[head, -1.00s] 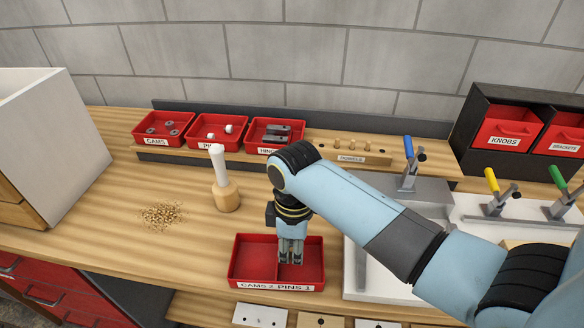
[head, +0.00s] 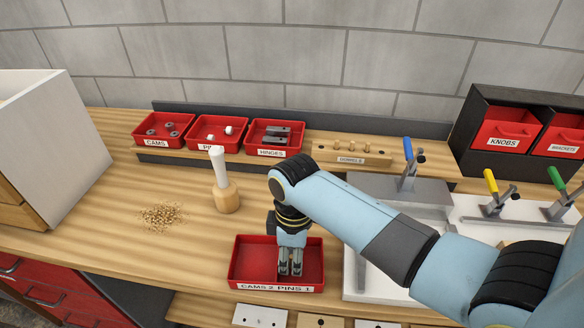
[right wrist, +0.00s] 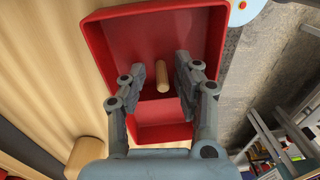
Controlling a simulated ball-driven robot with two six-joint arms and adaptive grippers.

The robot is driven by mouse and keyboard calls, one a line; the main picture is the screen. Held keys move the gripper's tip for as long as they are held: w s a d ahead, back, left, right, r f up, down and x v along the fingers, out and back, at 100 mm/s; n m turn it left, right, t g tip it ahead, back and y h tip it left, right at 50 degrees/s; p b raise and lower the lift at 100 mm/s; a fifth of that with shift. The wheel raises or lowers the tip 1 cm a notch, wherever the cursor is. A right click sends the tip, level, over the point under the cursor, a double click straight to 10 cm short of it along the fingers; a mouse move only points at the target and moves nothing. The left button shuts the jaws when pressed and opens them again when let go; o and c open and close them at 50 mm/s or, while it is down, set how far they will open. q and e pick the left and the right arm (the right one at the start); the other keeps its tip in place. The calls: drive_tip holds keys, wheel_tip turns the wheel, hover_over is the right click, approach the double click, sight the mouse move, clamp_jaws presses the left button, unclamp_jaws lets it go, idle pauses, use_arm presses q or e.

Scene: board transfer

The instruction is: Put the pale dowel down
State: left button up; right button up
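The pale dowel (right wrist: 162,77) shows in the right wrist view as a short tan cylinder on the red floor of the tray, between my fingers with gaps on both sides. My right gripper (head: 290,272) points down into the right compartment, labelled PINS, of the red two-part tray (head: 237,262). In the right wrist view the fingers of this gripper (right wrist: 165,77) stand apart. In the head view the fingers hide the dowel. The left compartment, labelled CAMS, looks empty. My left gripper is not in view.
A mallet-like tool (head: 226,195) stands left of the tray, near a pile of shavings (head: 161,216). Red bins (head: 273,150) and a dowel holder (head: 349,159) line the back ledge. A white fixture with clamps (head: 490,203) is at the right.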

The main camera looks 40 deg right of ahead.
wheel_tip(320, 180, up, 12)
drive_tip(key=b, duration=0.1)
drive_tip(key=shift+w+d, duration=0.2)
drive_tip(key=shift+d, duration=0.15)
idle(0.4)
